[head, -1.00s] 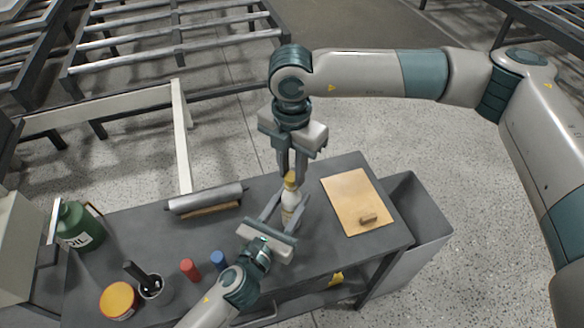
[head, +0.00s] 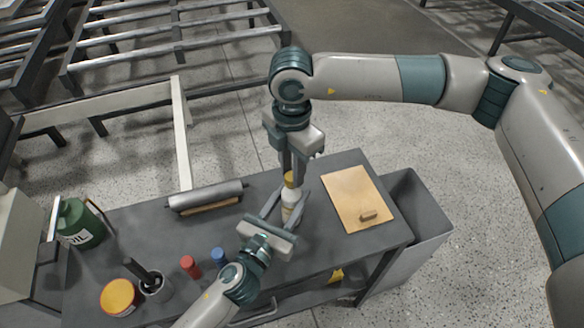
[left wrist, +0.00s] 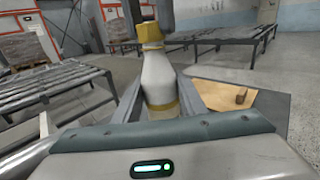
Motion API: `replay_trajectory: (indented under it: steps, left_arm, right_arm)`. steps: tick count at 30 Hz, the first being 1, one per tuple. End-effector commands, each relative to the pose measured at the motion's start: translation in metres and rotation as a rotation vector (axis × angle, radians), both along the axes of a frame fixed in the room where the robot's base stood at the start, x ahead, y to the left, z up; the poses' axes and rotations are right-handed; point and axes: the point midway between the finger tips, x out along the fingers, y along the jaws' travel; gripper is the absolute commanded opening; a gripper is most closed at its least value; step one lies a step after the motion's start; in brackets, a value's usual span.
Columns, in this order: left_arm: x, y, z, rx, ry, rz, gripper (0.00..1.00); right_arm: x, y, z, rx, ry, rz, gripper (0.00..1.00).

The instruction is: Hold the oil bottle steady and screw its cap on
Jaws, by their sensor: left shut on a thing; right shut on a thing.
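The oil bottle (head: 291,197) is a small white bottle with a yellow-brown band, upright on the grey table. It also shows in the left wrist view (left wrist: 158,78). My left gripper (head: 286,208) is shut on the bottle's lower body from the front. The yellow cap (head: 290,179) sits at the top of the bottle's neck; it shows in the left wrist view (left wrist: 149,33), looking slightly tilted. My right gripper (head: 291,172) points down from above and is shut on the cap. Whether the cap's thread is engaged cannot be seen.
A tan board (head: 357,200) with a small brown block (head: 370,215) lies to the right. A grey roller (head: 205,196) lies behind left. Red (head: 190,266) and blue (head: 219,257) cylinders, a dark cup (head: 152,284), a yellow-topped tin (head: 118,298) and a green oil can (head: 80,226) stand left.

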Motion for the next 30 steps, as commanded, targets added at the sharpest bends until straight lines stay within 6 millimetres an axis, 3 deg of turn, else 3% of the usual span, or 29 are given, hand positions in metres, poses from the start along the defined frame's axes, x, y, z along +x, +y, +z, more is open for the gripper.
replay_trajectory:
  steps: [6,12,22,23,25,30]
  left_arm:
    - [-0.0001,-0.0002,-0.0002,0.000,0.000,0.000,0.00]
    - [-0.0002,-0.0002,-0.0001,0.000,0.000,-0.001,0.00]
    - [-0.0003,-0.0003,-0.0002,0.000,0.000,-0.001,0.00]
    - [-0.0003,-0.0003,-0.0002,0.000,0.000,-0.001,0.00]
    - [-0.0003,-0.0003,-0.0002,0.000,0.000,-0.001,0.00]
    - [-0.0003,-0.0003,-0.0002,-0.001,0.000,-0.001,0.00]
  right_arm:
    - [-0.0014,0.0005,-0.0006,0.001,0.002,-0.341,0.03]
    - [-0.0017,0.0005,-0.0004,0.001,0.002,-0.574,0.03]
    - [-0.0009,-0.0003,0.0001,0.000,-0.001,-0.613,0.03]
    - [-0.0009,-0.0003,0.0001,0.000,-0.001,-0.612,0.26]
    - [-0.0009,-0.0003,0.0001,0.000,-0.001,-0.612,0.42]
    - [-0.0010,-0.0004,0.0000,0.000,-0.001,-0.611,0.42]
